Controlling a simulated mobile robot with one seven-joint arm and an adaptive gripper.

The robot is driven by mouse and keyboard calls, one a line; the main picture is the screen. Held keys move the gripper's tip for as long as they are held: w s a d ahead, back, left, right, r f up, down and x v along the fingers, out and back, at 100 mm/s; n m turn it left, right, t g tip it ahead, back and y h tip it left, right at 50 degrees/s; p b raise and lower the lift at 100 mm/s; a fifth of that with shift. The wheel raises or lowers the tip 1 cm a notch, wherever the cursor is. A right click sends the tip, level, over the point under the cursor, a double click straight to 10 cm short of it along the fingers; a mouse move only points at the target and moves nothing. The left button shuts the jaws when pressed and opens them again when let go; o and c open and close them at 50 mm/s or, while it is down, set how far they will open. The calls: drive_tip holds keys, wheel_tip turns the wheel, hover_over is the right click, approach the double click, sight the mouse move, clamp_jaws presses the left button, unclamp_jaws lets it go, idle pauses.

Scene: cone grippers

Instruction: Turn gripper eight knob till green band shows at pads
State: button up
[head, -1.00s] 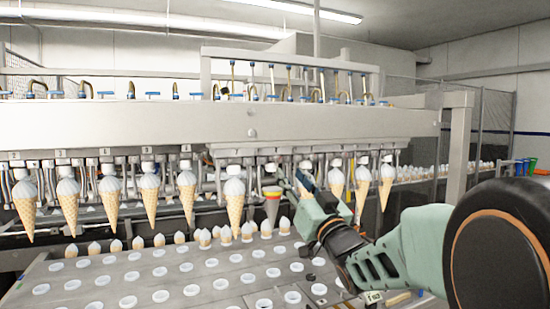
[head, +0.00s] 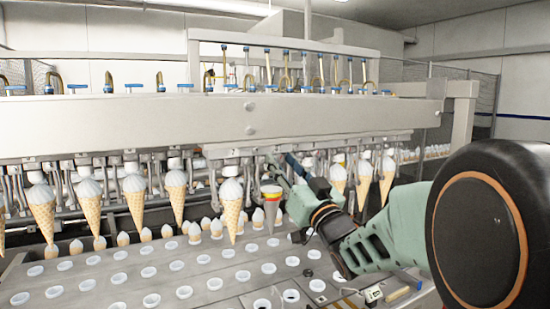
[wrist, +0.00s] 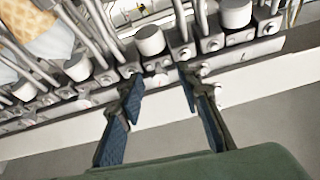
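My gripper (head: 281,163) is raised at the row of cone holders, just above a grey cone (head: 271,204) with yellow and red bands. In the wrist view my gripper (wrist: 160,80) is open, its two blue-padded fingers apart and pointing at a metal rail (wrist: 110,90). Small metal fittings show on the rail between and beyond the fingertips. White cylindrical caps (wrist: 150,40) stand along the rail. I cannot tell which fitting is the gripper eight knob, and no green band shows. No readable number shows near my fingers.
Ice cream cones (head: 230,206) hang in a row left and right of my gripper. Below is a metal plate (head: 205,272) with white-rimmed holes. A long beam (head: 330,115) runs above the row. In the wrist view a waffle cone (wrist: 40,35) is at upper left.

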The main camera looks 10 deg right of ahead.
drive_tip(key=shift+c, duration=0.5)
clamp_jaws()
drive_tip(key=shift+b, duration=0.35)
drive_tip(key=n+b, duration=0.1)
drive_tip(key=n+y+b, duration=0.1)
drive_tip(key=b, duration=0.1)
drive_tip(key=shift+f+n, duration=0.2)
drive_tip(key=shift+n, duration=0.2)
drive_tip(key=shift+d+r+n+g+y+b, duration=0.15)
drive_tip(key=shift+n+g+y+b, duration=0.1)
drive_tip(key=shift+n+y+b, duration=0.3)
drive_tip(key=shift+a+r+n+g+y+b, duration=0.1)
drive_tip(key=shift+n+g+y+b, duration=0.2)
drive_tip(key=shift+n+b, duration=0.4)
